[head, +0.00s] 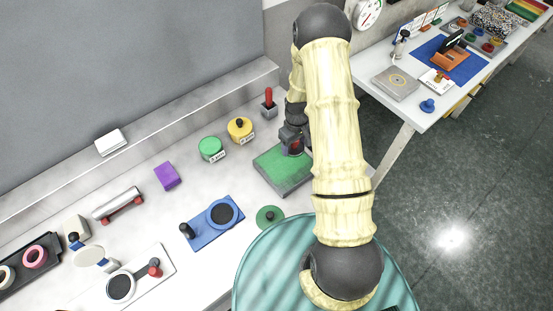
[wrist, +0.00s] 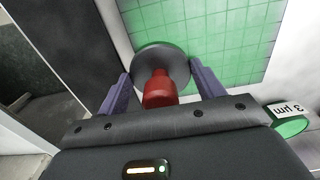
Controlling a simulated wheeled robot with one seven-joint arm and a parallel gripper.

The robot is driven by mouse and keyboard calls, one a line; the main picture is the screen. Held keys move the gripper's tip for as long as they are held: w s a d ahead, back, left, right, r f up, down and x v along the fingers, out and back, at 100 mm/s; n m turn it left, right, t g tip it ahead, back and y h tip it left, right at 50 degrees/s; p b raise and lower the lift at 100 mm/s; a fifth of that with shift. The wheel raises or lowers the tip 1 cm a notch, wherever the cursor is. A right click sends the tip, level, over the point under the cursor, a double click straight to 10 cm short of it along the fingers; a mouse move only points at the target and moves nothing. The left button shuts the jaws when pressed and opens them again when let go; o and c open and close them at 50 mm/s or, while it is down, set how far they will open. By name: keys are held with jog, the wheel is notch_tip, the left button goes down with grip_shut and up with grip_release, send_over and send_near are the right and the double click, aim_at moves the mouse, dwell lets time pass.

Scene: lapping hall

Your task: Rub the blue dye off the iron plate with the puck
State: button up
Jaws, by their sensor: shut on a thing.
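A square plate (head: 278,172) lies on the pale bench, beside my arm. Its top looks green, not blue, and shows a grid in the wrist view (wrist: 225,45). The puck, a dark grey disc with a red knob (wrist: 160,90), is at the plate's edge in the wrist view. My gripper (wrist: 161,85) is shut on the puck, one purple finger on each side. In the head view my gripper (head: 293,143) is over the plate's far right part, with a bit of red showing. I cannot tell whether the disc touches the plate.
Green (head: 211,149) and yellow (head: 240,129) labelled pots and a red-handled tool (head: 268,102) stand behind the plate. A green disc (head: 269,217) and a blue base with a dark pad (head: 222,213) lie in front. A second table (head: 408,112) stands at the right across the floor.

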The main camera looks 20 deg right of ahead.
jog(key=shift+w+d, duration=0.2)
jog(key=shift+d, duration=0.25)
jog(key=shift+w+d+r, duration=0.1)
jog(key=shift+d+r, duration=0.05)
jog(key=shift+d, duration=0.1)
notch_tip(320, 180, up, 5)
jog(key=p, duration=0.2)
jog(key=shift+a+p, duration=0.15)
jog(key=shift+p, duration=0.15)
jog(key=shift+w+r+p, duration=0.1)
jog(key=shift+r+p, duration=0.35)
jog(key=shift+p, duration=0.05)
jog(key=shift+s+r+p, duration=0.25)
jog(key=shift+r+p, duration=0.25)
jog(key=shift+r, duration=0.7)
jog(key=shift+w, duration=0.1)
